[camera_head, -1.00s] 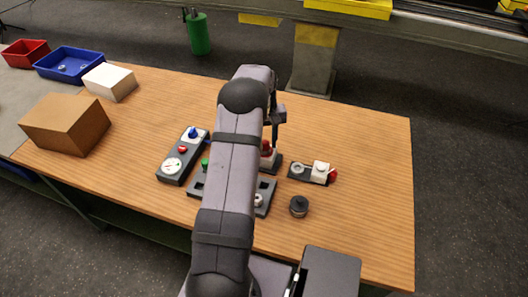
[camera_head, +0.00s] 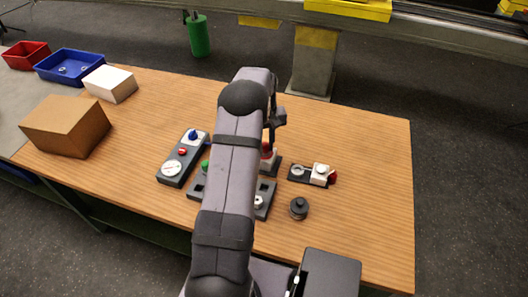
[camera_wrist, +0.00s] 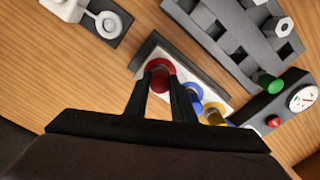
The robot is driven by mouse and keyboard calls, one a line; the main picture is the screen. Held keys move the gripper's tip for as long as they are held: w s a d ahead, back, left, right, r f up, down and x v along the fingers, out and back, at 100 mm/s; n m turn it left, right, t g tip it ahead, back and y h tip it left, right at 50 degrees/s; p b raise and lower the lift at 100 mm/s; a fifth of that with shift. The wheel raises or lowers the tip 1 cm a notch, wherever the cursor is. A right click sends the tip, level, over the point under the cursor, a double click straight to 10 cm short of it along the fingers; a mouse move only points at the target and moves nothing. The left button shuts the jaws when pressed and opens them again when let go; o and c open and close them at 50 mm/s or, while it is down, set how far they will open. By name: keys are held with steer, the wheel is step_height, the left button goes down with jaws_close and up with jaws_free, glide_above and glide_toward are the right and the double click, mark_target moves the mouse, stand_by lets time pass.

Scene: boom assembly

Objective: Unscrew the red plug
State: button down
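The red plug (camera_wrist: 160,68) sits at the end of a white-topped block with a dark base (camera_wrist: 151,48). It also shows in the head view (camera_head: 267,151), partly hidden behind my arm. My gripper (camera_wrist: 161,80) has its two dark fingers on either side of the plug's knob. The knob fills the gap between the fingertips, so the gripper looks shut on it. The plug's wider red collar still shows just beyond the fingertips. A blue plug (camera_wrist: 192,92) and a yellow plug (camera_wrist: 215,111) stand in a row beside it, close to the right finger.
A slotted grey plate (camera_wrist: 236,35) with a green knob (camera_wrist: 270,83) lies close by. Beyond it is a gauge panel (camera_head: 171,179). A small white-block fixture (camera_head: 312,173) and a round black part (camera_head: 299,208) stand to the right. The right tabletop is clear.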

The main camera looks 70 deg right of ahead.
steer(key=n+p, duration=0.1)
steer(key=n, duration=0.5)
steer(key=shift+r+n, duration=0.1)
steer(key=shift+n, duration=0.2)
steer(key=n, duration=0.5)
steer(key=shift+n, duration=0.4)
steer(key=shift+n+p, duration=0.3)
steer(key=shift+n, duration=0.1)
steer(key=n, duration=0.5)
steer(key=shift+r+n, duration=0.1)
steer(key=shift+n, duration=0.3)
steer(key=n, duration=0.5)
steer(key=shift+p, duration=0.35)
